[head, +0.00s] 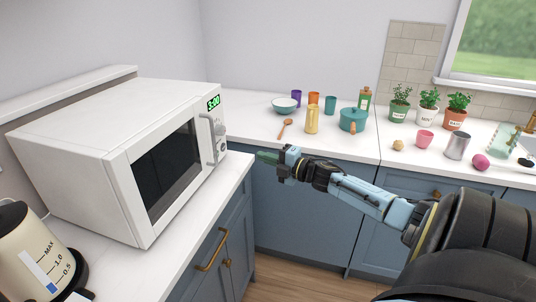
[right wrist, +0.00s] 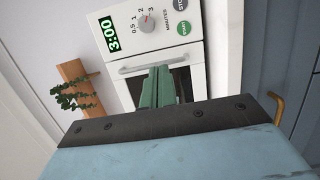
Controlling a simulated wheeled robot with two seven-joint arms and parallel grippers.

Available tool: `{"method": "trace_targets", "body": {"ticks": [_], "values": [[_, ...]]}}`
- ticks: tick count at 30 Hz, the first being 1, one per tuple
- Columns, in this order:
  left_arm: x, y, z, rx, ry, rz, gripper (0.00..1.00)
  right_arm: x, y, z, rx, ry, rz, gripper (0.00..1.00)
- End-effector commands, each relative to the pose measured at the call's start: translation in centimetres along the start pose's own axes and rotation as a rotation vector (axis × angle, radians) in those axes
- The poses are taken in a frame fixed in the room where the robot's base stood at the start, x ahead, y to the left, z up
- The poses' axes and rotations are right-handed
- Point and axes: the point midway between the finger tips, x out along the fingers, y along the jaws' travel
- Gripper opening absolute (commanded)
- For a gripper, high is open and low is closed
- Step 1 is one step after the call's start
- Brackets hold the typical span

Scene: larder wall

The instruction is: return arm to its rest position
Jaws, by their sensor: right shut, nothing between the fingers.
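My right arm comes in from the right in the head view and reaches out in front of the counter. My right gripper (head: 267,157) is shut and empty, with its green fingers together, to the right of the white microwave (head: 75,131). In the right wrist view the shut fingers (right wrist: 157,88) overlap the microwave front (right wrist: 165,52) in the picture; I see no clear contact. The microwave door is shut, and its display (right wrist: 109,34) reads 3:00. My left gripper is not in view.
A kettle (head: 30,250) stands at the lower left. Along the back counter are a bowl (head: 284,105), a wooden spoon (head: 286,125), a yellow canister (head: 312,120), a teal pot (head: 353,121) and several potted herbs (head: 428,105). Blue cabinets with brass handles (head: 212,250) lie below; open floor shows between them.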

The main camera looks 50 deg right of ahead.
Motion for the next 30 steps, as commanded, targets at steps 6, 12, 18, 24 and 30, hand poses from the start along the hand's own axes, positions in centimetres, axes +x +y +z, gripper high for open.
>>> {"method": "trace_targets", "body": {"ticks": [6,12,18,24,30], "values": [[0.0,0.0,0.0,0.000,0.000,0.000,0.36,-0.6,0.1,0.1,0.000,0.000,0.000,0.00],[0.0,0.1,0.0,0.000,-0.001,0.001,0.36,-0.7,-0.3,0.2,0.008,-0.005,-0.004,0.00],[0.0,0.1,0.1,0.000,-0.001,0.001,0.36,-2.6,-8.1,0.2,0.179,-0.120,-0.098,0.00],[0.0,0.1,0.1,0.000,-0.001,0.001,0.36,-7.8,-22.1,-2.3,0.475,-0.335,-0.286,0.00],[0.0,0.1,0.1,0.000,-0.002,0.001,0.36,-15.1,-34.5,-8.3,0.729,-0.544,-0.489,0.00]]}}
